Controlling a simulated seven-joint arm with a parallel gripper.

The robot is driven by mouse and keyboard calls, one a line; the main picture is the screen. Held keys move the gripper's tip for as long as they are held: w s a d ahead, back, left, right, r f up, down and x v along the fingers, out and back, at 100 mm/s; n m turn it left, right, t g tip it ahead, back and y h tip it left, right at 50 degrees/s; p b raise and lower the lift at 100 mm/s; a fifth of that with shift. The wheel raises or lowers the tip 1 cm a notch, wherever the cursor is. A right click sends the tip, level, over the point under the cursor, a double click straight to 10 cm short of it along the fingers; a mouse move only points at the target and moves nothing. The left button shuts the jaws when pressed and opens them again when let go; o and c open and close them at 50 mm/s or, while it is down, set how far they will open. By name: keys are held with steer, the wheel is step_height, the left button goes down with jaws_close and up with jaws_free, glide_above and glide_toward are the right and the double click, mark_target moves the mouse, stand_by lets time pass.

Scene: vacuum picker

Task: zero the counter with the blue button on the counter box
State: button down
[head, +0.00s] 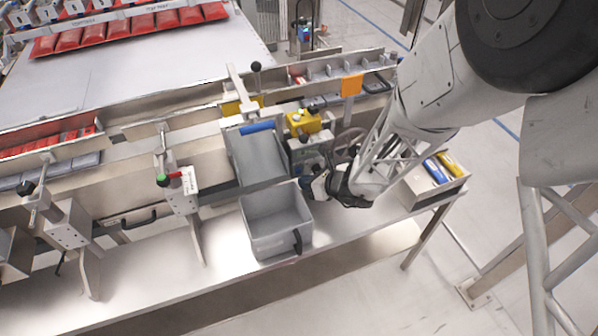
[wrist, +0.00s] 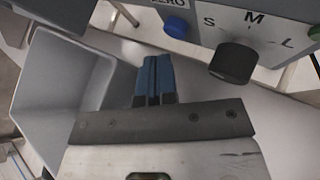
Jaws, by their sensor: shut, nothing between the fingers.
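The counter box (wrist: 265,22) fills the upper right of the wrist view. Its blue button (wrist: 177,26) sits at the left end of the face, below a partly cut-off ZERO label. My gripper (wrist: 153,66) has blue fingertips pressed together with nothing between them. In that picture the tips lie below and slightly left of the button; whether they touch it I cannot tell, but a gap shows. In the head view my gripper (head: 308,186) is in front of the counter box (head: 308,153), where the arm hides part of it and the button is too small to make out.
A black S-M-L knob (wrist: 233,62) and a green button (wrist: 314,32) are on the same face, right of the blue button. A grey bin (head: 262,246) stands left of my gripper. A tray with blue and yellow items (head: 408,192) is at the right.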

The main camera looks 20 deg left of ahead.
steer(key=shift+w+a, duration=0.55)
stand_by(1.4)
steer(key=shift+s+d, duration=0.55)
steer(key=shift+s, duration=0.1)
stand_by(0.6)
steer(key=shift+s+d, duration=1.7)
steer(key=shift+d, duration=0.05)
steer(key=shift+r, duration=0.1)
